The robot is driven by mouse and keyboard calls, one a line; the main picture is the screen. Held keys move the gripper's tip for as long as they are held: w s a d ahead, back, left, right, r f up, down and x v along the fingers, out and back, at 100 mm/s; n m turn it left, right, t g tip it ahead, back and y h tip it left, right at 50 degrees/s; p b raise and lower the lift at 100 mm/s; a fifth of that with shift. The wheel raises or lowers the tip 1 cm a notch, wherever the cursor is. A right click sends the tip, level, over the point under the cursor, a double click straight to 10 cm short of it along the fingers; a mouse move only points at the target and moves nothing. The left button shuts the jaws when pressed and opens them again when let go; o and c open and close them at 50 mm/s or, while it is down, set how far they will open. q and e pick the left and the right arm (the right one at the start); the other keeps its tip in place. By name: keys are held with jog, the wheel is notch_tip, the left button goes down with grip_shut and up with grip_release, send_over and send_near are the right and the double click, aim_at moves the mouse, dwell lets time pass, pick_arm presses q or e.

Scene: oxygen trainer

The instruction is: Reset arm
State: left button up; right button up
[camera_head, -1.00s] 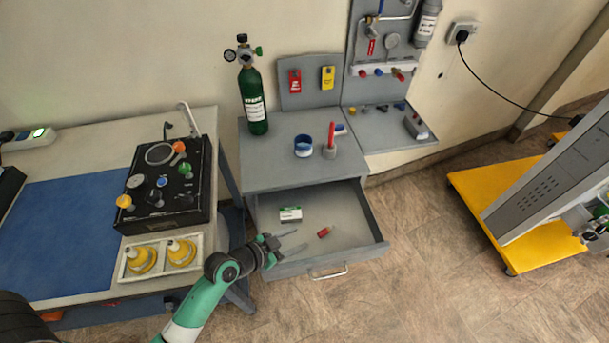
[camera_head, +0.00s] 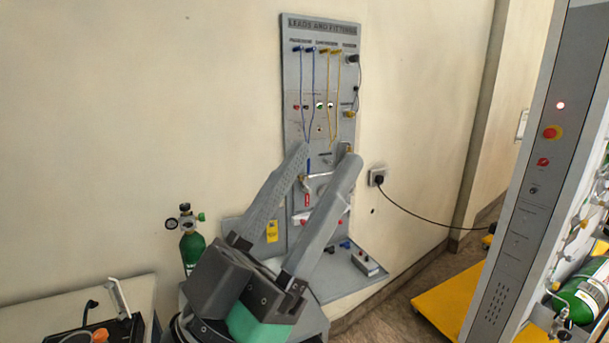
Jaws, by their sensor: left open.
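My left gripper (camera_head: 326,178) is large and close in the middle of the head view. Its two long grey fingers are spread apart and point up toward the wall panel, with nothing between them that I can see held. The green and black wrist of my left arm shows below the fingers. My right gripper is not in view. The gripper and wrist hide much of the grey cabinet top and the lower part of the panel.
A grey leads and fittings panel (camera_head: 295,70) hangs on the wall behind the gripper. A green cylinder (camera_head: 191,247) stands left of the wrist. A grey tower (camera_head: 530,180) on a yellow base (camera_head: 440,292) stands at right. A black cable runs from a wall socket (camera_head: 377,177).

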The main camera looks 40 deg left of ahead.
pick_arm(q)
jog(key=shift+s+d+r+t, duration=0.15)
jog(key=shift+s+r+t, duration=0.15)
jog(key=shift+s+r, duration=0.45)
jog(key=shift+w, duration=0.1)
